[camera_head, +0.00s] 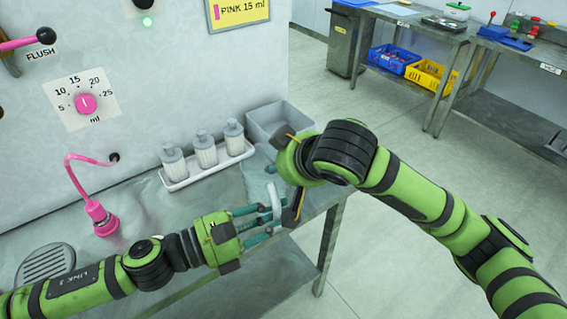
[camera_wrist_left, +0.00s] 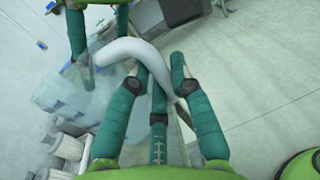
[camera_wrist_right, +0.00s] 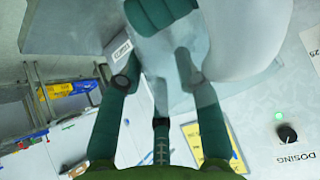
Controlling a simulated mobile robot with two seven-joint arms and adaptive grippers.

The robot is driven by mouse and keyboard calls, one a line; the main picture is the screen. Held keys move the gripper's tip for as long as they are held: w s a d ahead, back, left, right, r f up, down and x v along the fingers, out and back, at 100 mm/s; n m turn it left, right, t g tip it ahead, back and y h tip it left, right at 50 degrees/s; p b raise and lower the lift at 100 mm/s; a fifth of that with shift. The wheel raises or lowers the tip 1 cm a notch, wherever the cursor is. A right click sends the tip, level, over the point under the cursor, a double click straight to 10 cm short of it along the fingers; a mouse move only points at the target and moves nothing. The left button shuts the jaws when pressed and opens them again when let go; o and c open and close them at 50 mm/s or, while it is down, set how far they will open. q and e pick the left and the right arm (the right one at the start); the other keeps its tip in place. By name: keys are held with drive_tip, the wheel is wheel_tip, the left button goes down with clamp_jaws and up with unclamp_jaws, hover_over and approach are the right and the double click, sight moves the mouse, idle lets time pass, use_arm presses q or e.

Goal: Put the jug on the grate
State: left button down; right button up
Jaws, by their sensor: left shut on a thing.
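The clear jug (camera_head: 259,163) with a pale curved handle is at the right end of the steel bench, partly hidden by my arms. My left gripper (camera_head: 262,214) is shut on the handle. In the left wrist view the handle (camera_wrist_left: 124,52) curves between its fingers, and the clear body (camera_wrist_left: 72,92) is to the left. My right gripper is at the jug, mostly hidden by its own arm in the head view. In the right wrist view its fingers (camera_wrist_right: 158,75) are spread around a see-through surface; its grip is unclear. The round grate (camera_head: 46,264) is at the bench's left and looks bare.
A pink hose and nozzle (camera_head: 100,215) stand between the grate and the jug. A white tray (camera_head: 207,171) with several capped bottles and a grey bin (camera_head: 278,120) stand along the machine wall. The bench's front edge is close to my left arm.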

clamp_jaws()
use_arm(q)
drive_tip(key=c, duration=1)
unclamp_jaws()
drive_tip(key=shift+c, duration=0.2)
